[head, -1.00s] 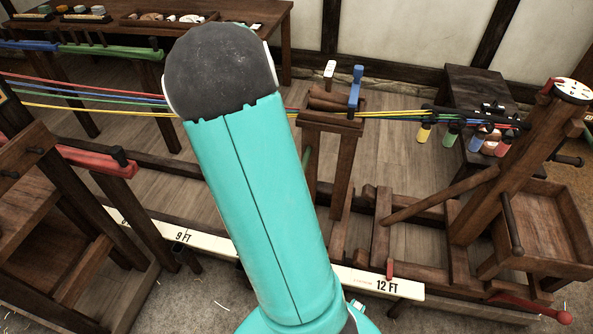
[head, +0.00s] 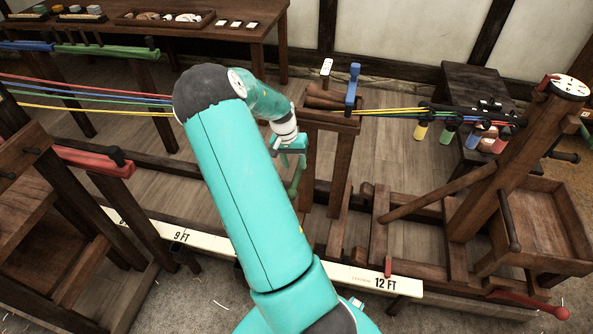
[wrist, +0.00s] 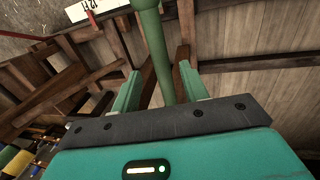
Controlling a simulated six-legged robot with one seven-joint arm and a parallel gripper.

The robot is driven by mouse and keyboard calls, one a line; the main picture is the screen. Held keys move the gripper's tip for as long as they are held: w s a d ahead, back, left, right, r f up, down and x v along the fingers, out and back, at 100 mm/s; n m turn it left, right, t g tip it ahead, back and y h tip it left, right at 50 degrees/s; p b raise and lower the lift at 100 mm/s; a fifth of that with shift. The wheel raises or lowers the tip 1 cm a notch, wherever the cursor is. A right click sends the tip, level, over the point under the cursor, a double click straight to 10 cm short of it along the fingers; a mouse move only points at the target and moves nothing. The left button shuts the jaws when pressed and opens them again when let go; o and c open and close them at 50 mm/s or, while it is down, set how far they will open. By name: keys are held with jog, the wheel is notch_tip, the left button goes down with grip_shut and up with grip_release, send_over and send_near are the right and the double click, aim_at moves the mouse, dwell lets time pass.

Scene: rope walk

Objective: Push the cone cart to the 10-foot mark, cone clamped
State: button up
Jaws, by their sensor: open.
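The cone cart (head: 340,175) is a dark wooden frame in the middle of the head view, with a wooden cone (head: 325,98) on top. A blue lever (head: 352,88) stands upright beside the cone; I cannot tell whether it clamps it. A green bar (head: 296,180) shows at the cart's left side. My gripper (head: 291,158) is open at this bar. In the wrist view the green bar (wrist: 158,50) runs between the two spread fingers of my gripper (wrist: 160,90), not visibly gripped. The white scale rail (head: 212,243) shows 9 FT and 12 FT; the 10-foot mark is hidden behind my arm.
Coloured strands (head: 85,95) run from the left past the cone to a wooden post (head: 520,150) at right. Coloured bobbins (head: 447,134) hang there. A red pointer (head: 388,267) stands at 12 FT. A trestle with a red bar (head: 95,160) stands at left.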

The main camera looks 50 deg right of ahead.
aim_at(297, 172)
jog(key=shift+s+d+f, duration=0.1)
jog(key=shift+s+f, duration=0.1)
jog(key=shift+f, duration=0.9)
jog(key=shift+s+d+f, duration=0.1)
jog(key=shift+s+f, duration=0.05)
jog(key=shift+f, duration=0.95)
grip_shut()
